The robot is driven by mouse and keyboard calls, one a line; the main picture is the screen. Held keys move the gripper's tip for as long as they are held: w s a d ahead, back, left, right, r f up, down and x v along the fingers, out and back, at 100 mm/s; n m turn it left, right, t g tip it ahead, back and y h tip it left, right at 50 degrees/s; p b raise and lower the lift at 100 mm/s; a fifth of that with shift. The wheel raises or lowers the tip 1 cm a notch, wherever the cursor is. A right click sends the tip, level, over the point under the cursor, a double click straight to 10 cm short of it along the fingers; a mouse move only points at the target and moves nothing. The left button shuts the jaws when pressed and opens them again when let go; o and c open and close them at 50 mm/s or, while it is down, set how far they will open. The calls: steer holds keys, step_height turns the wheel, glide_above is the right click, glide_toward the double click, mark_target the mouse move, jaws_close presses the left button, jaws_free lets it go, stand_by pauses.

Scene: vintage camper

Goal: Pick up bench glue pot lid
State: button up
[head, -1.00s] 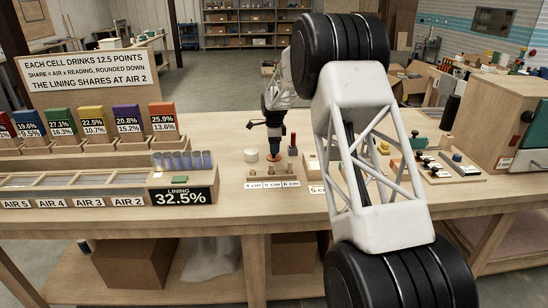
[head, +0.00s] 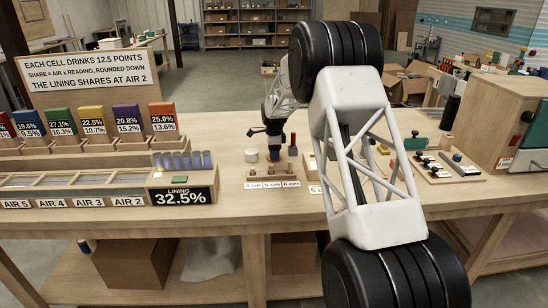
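My gripper (head: 273,154) points down over the bench, just behind the small rack with the 4, 5 and 6 cm labels. It is small and dark in the head view, and its fingers cannot be made out. I cannot clearly pick out the glue pot lid. A small orange-red piece that stood under the gripper earlier is now hidden behind or within it. Whether the gripper touches or holds it cannot be told. A short off-white cylinder (head: 251,155) stands just left of the gripper, apart from it.
The labelled rack (head: 272,183) is in front of the gripper. A thin red-topped item (head: 293,145) stands close on its right. Divided trays (head: 85,187) fill the left of the bench. A wooden cabinet (head: 490,110) and a tray of small parts (head: 450,178) are at right.

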steer(key=c, duration=0.8)
steer(key=shift+r, duration=0.1)
steer(key=shift+r, duration=4.9)
steer(key=a, duration=0.6)
steer(key=a+r, duration=0.1)
steer(key=a, duration=0.2)
steer(key=shift+a, duration=0.25)
